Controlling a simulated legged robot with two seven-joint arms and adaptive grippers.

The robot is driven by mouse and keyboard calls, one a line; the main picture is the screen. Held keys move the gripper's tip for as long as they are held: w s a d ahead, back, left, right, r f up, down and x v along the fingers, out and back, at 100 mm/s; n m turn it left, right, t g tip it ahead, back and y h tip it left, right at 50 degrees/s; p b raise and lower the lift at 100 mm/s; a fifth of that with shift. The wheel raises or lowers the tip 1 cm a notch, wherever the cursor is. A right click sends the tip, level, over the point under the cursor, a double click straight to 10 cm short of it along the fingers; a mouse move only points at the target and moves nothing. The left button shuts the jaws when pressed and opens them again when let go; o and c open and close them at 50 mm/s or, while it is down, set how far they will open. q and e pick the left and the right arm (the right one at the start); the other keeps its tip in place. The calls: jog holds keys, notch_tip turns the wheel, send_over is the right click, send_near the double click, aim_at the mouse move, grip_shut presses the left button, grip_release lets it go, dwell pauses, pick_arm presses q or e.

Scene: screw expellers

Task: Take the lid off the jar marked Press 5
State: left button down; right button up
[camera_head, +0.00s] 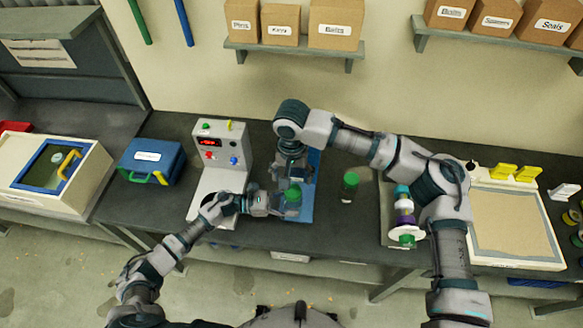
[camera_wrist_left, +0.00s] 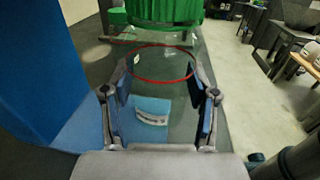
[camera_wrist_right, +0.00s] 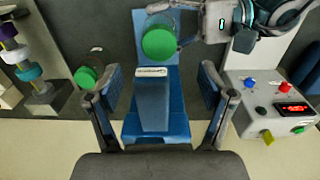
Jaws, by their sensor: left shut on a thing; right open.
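A clear jar with a green lid (camera_head: 292,193) is at the blue stand (camera_head: 300,213). My left gripper (camera_head: 279,203) is shut on the jar's body from the left. In the left wrist view the glass (camera_wrist_left: 160,95) shows between the fingers, with a red ring around it and the ribbed green lid (camera_wrist_left: 165,10) above. The lid (camera_wrist_right: 159,43) shows from above in the right wrist view. My right gripper (camera_head: 293,172) is open and empty, pointing down over the blue stand behind the jar. I cannot read a Press 5 mark on the jar.
Another green-lidded jar (camera_head: 349,186) stands on the dark bench to the right. A grey machine with buttons and a red display (camera_head: 221,145) stands left of the stand. A rack of coloured rings (camera_head: 405,215) is further right. The bench between the stand and second jar is clear.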

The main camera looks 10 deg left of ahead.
aim_at(293, 192)
notch_tip(293, 192, down, 7)
jog(key=shift+d+f, duration=0.1)
jog(key=shift+f, duration=0.1)
jog(key=c, duration=1.4)
jog(key=o, duration=1.3)
